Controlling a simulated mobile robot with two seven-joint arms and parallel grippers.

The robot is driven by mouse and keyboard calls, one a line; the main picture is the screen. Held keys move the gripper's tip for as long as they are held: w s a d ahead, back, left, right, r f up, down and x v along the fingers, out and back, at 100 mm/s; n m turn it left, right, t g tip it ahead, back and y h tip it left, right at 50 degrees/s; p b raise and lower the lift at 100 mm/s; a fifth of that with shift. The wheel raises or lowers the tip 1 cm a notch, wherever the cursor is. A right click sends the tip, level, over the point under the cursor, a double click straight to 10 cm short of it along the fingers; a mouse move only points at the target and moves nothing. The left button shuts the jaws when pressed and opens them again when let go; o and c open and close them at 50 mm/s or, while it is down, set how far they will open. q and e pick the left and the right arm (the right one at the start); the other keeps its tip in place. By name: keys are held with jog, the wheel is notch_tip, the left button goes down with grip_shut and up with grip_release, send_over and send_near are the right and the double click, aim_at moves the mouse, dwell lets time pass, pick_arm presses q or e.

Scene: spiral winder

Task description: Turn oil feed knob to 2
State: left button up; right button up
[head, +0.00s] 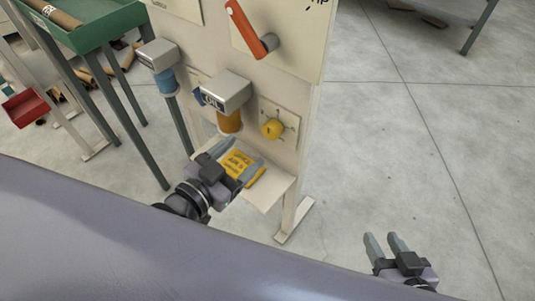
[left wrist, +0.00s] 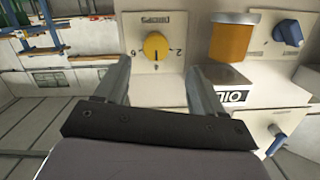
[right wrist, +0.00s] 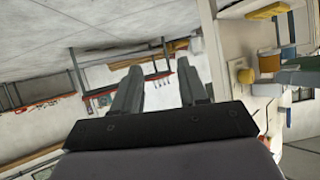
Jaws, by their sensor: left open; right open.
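The yellow knob (head: 272,128) sits on a pale plate on the front of the cream machine panel, right of an orange cup. In the left wrist view the yellow knob (left wrist: 156,46) shows with dial marks around it; a 2 is at its right and what looks like a 6 at its left. My right gripper (head: 382,240) is open and empty over the floor at the right.
A metal box (head: 225,91) with a dark label juts out above the orange cup (head: 229,121). A red lever (head: 246,27) is higher up. A yellow labelled item (head: 240,168) lies on the shelf below. Open floor (head: 430,150) lies to the right.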

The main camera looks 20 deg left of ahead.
aim_at(269, 133)
pick_arm(q)
jog(key=shift+m+t+h, duration=0.4)
jog(key=shift+m+t, duration=0.1)
jog(key=shift+t, duration=0.2)
jog(key=shift+f+b+x, duration=0.15)
jog(key=shift+b+x, duration=1.1)
jog(key=shift+x, duration=0.8)
jog(key=shift+f+b+x, duration=0.2)
jog(key=shift+b+x, duration=1.05)
jog(key=shift+x, duration=0.8)
pick_arm(e)
jog(key=shift+w+a+f+y, duration=0.1)
jog(key=shift+a+f+y, duration=0.2)
jog(key=shift+a+f, duration=0.4)
jog(key=shift+a+f+y, duration=0.3)
jog(key=shift+a+f, duration=0.15)
jog(key=shift+f, duration=0.45)
pick_arm(q)
jog(key=shift+d, duration=0.2)
jog(key=c, duration=1.1)
jog(key=shift+o, duration=0.2)
pick_arm(e)
jog(key=shift+r, duration=0.1)
